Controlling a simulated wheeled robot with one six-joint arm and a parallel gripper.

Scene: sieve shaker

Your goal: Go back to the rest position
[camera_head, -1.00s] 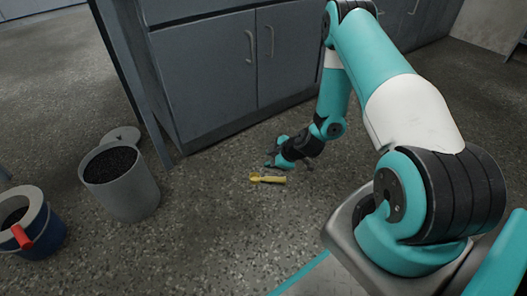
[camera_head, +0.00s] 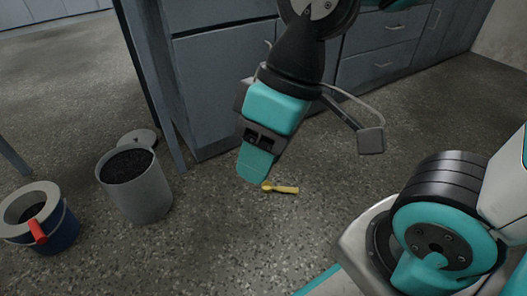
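My gripper (camera_head: 255,163) hangs in the upper middle of the head view, pointing down and a little to the left. Its teal fingertip is seen from one side, so the gap between the fingers is hidden. I see nothing held in it. In the picture the fingertip ends just above a small yellow scoop (camera_head: 281,188), which lies on the speckled floor apart from it.
A grey bucket of dark grains (camera_head: 141,196) stands on the left, with a round lid (camera_head: 138,138) on the floor behind it. A blue bucket (camera_head: 62,232) with a red handle grip is farther left. Grey cabinets (camera_head: 223,75) line the back. Floor around the scoop is clear.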

